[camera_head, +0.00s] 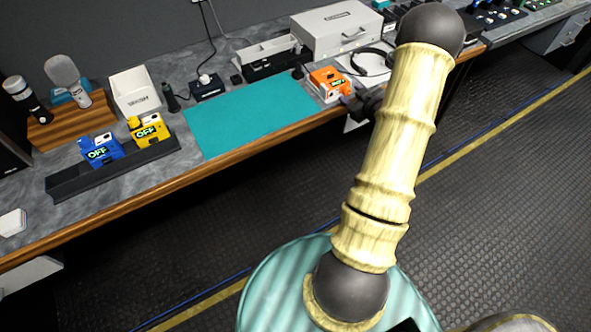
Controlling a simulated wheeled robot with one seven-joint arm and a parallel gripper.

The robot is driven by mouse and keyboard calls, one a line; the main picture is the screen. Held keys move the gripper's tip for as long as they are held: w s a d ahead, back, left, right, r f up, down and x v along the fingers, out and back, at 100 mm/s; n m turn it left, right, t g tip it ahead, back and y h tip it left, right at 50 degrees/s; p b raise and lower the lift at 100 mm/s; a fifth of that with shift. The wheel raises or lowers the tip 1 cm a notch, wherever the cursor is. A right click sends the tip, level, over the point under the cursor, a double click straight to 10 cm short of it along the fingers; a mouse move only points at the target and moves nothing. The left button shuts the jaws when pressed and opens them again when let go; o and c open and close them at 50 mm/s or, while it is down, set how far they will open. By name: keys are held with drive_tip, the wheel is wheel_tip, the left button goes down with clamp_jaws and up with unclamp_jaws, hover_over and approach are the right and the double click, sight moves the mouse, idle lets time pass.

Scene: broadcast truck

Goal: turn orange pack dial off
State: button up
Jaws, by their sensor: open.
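The orange pack (327,77) sits near the front edge of the counter, right of the teal mat. It has white parts on top and at its side; its dial and any on or off label are too small to tell. My gripper (351,98) is a dark shape close to the pack's right side, open and partly hidden behind my arm. I cannot tell whether it touches the pack. The blue pack (100,150) and yellow pack (149,130) both read OFF and stand in a black rack at the left.
The teal mat (250,115) is bare. Headphones (372,62) lie behind the orange pack, near a large white case (336,30). The black rack (70,182) runs along the counter's front at left. A microphone (67,79) stands on a wooden block. The dark floor in front is clear.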

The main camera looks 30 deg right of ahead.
drive_tip(key=m+y+p, duration=0.1)
drive_tip(key=p, duration=0.2)
drive_tip(key=m+y+p, duration=0.1)
drive_tip(key=p, duration=0.2)
drive_tip(key=shift+d+r+m, duration=0.2)
drive_tip(key=shift+r+m, duration=0.05)
drive_tip(key=shift+m, duration=0.15)
drive_tip(key=shift+s+d+f, duration=0.1)
drive_tip(key=shift+s, duration=0.2)
drive_tip(key=b+v, duration=0.2)
drive_tip(key=v, duration=1.4)
drive_tip(key=w+a+f+g+h+b, duration=0.35)
drive_tip(key=w+a+f+b, duration=0.5)
drive_tip(key=b, duration=0.35)
drive_tip(key=s+a+f+g+b, duration=0.2)
drive_tip(key=s+a+f+b, duration=0.1)
drive_tip(key=a, duration=0.6)
drive_tip(key=s+a+f+m+g+y+b, duration=0.1)
drive_tip(key=s+a+f+g+b, duration=0.1)
drive_tip(key=a+f+b, duration=0.3)
drive_tip(key=a+g+b, duration=0.1)
drive_tip(key=a+b, duration=0.2)
drive_tip(key=a, duration=0.2)
drive_tip(key=shift+s+a+g+b, duration=0.2)
drive_tip(key=shift+s+g+b, duration=0.1)
drive_tip(key=shift+s+g, duration=0.1)
drive_tip(key=shift+a+f, duration=0.1)
